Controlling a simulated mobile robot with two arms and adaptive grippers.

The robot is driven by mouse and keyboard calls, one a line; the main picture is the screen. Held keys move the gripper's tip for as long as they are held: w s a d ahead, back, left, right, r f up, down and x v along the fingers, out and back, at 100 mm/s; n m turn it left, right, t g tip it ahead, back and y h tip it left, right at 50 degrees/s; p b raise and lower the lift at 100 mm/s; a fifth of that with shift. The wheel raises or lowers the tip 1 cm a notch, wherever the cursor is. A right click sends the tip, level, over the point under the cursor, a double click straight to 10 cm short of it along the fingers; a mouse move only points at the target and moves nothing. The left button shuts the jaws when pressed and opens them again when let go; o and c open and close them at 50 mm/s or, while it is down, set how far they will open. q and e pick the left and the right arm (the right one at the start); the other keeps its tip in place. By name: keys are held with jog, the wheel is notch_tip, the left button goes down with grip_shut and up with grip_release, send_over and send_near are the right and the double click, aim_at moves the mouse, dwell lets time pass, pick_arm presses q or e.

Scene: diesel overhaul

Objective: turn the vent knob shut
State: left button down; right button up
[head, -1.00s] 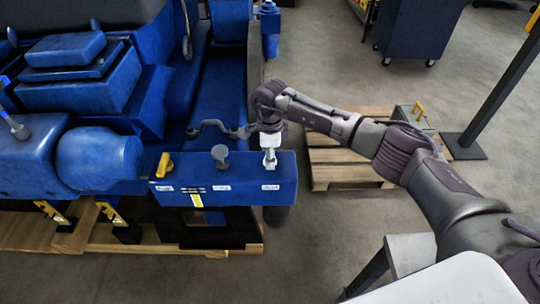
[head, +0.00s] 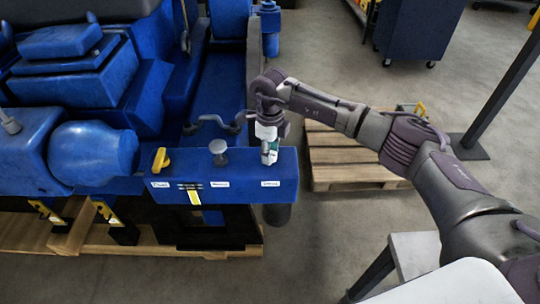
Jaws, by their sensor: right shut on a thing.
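A blue box-like panel (head: 235,182) on the engine's front carries a row of controls with small white labels on its front face. My right gripper (head: 269,156) points down at the panel's right end, above the rightmost label. It is shut on the vent knob, which is mostly hidden by the fingers. The label text is too small to read surely. My left gripper is not in view.
A yellow handle (head: 161,159) and a grey round knob (head: 218,149) stand on the same panel, left of my gripper. A wooden pallet (head: 345,172) lies on the floor to the right. A blue wheeled cabinet (head: 420,30) stands behind.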

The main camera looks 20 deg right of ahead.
jog(key=m+b, duration=0.3)
jog(key=m, duration=0.3)
jog(key=shift+f+m, duration=0.1)
jog(key=shift+m, duration=0.2)
jog(key=m+b, duration=0.2)
jog(key=m, duration=0.1)
jog(key=shift+m+b, duration=0.4)
jog(key=shift+m, duration=1.2)
jog(key=o, duration=1.1)
jog(key=shift+o, duration=0.2)
jog(key=shift+r, duration=0.4)
notch_tip(320, 180, up, 12)
jog(key=shift+f, duration=0.25)
